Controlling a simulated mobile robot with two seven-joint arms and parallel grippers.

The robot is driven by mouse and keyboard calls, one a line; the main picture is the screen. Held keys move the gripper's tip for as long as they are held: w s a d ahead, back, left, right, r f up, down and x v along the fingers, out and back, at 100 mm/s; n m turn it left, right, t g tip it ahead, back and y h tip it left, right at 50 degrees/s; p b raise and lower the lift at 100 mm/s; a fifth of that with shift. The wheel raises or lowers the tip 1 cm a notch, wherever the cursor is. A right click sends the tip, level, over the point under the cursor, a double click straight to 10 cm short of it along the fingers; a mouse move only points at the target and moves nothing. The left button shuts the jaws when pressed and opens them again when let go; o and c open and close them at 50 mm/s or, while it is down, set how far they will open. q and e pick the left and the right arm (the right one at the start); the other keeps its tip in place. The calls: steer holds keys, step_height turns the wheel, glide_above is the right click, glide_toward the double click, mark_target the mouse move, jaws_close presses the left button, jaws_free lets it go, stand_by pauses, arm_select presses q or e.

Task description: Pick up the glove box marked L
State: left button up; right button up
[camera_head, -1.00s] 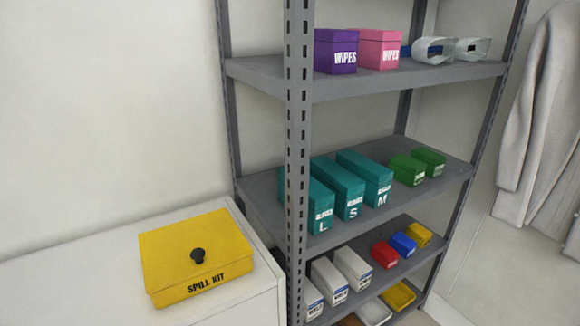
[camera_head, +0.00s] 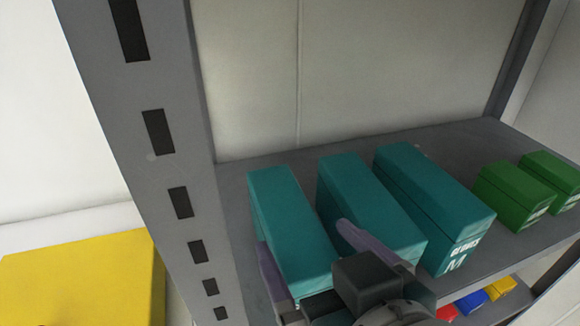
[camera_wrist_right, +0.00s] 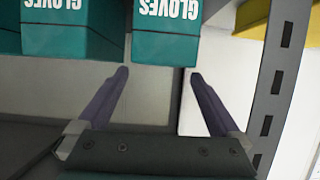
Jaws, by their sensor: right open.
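The glove box marked L (camera_head: 282,205) is the leftmost teal box on the grey shelf. Its lettered front is hidden behind my right gripper in the head view. My right gripper (camera_head: 302,236) is open, with one purple finger on each side of this box as the head view shows it. In the right wrist view, which is upside down, the L box (camera_wrist_right: 166,45) lies ahead of the fingertips (camera_wrist_right: 158,74), lined up between them. I cannot tell whether either finger touches it. My left gripper is not in view.
A second teal box (camera_head: 360,195) stands close to the right, with a narrow gap. The M glove box (camera_head: 430,200) and green boxes (camera_head: 512,190) stand further right. A grey slotted post (camera_head: 165,150) rises just left. The yellow spill kit (camera_head: 85,280) is at lower left.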

mark_target(290, 217)
steer(key=x, duration=0.6)
steer(key=shift+w+a+b, duration=0.15)
steer(key=shift+w+b, duration=0.15)
steer(key=shift+b, duration=0.05)
steer(key=shift+c, duration=0.2)
jaws_close()
steer(key=shift+r, duration=0.1)
